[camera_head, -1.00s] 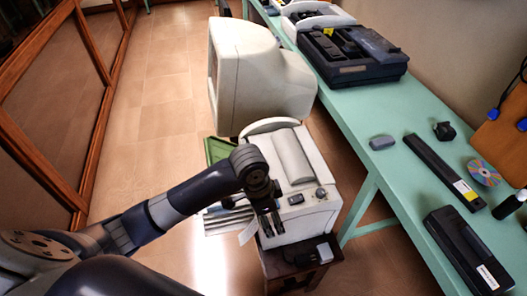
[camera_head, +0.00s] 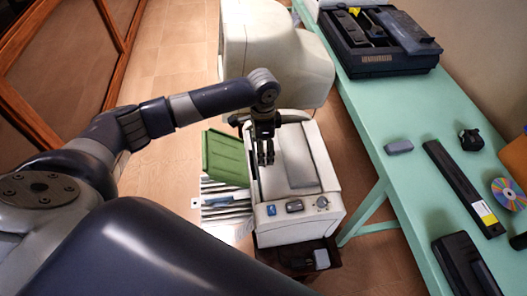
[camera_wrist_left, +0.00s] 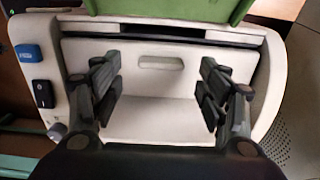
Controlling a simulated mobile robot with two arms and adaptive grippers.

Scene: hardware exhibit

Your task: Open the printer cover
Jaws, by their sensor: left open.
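The white printer (camera_head: 330,205) stands on a small dark stand, with a blue button, a dark switch and a knob on its front edge. Its pale cover (camera_head: 299,165) looks closed on top. In the left wrist view, a pale panel with a recessed grip slot (camera_wrist_left: 160,63) lies between and beyond my fingers. My left gripper (camera_head: 265,158) hangs fingers down over the left part of the printer. It also shows in the wrist view (camera_wrist_left: 160,92), fingers spread and empty. I cannot tell if a fingertip touches the printer. My right gripper is not in view.
A green tray (camera_head: 226,158) and paper sheets (camera_head: 222,203) stick out from the printer's left side. A large beige monitor (camera_head: 285,65) stands behind. The green table (camera_head: 400,105) at the right carries a dark device (camera_head: 375,58) and several small parts.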

